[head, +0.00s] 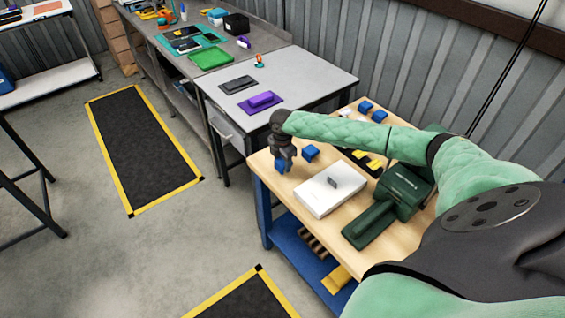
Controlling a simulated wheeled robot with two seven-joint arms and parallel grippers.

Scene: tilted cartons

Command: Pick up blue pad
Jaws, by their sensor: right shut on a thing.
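My right gripper (283,158) reaches over the left part of the wooden workbench (262,166), pointing down. It is shut on a blue pad (281,166), which shows as a small blue block under the dark fingers. Its fingers hide part of the pad, and I cannot tell if it touches the bench top. Another blue block (310,152) lies just right of the gripper. Two more blue blocks (365,106) (380,116) lie at the back of the bench. My left gripper is not in view.
A grey table (310,75) holds a purple block (262,99) and a dark pad (238,84).

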